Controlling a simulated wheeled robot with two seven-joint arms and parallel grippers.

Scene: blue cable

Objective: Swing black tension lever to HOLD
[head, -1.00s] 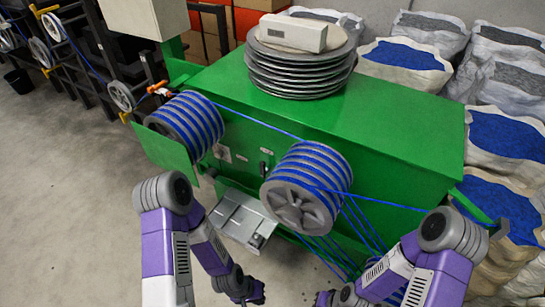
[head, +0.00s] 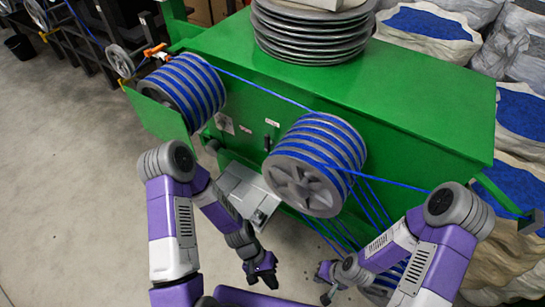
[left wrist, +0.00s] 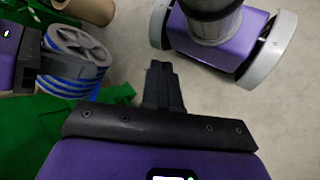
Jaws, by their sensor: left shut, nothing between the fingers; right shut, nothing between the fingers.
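A small black lever (head: 267,143) stands upright on the front panel of the green machine (head: 400,95), between two blue-striped drums. I take it for the tension lever; no HOLD mark can be read. My left gripper (head: 262,277) is shut and empty. It is in front of and below the machine, well apart from the lever. Its shut fingers also show in the left wrist view (left wrist: 163,85), over bare floor. My right gripper (head: 325,285) is shut and empty, low in front of the machine near the blue cable strands.
The near drum (head: 315,165) sticks out right of the lever, the far drum (head: 182,92) left of it. A blue cable (head: 265,90) runs between them. A grey metal tray (head: 245,190) juts out below the lever. Sacks (head: 430,30) stand behind. Floor is free at left.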

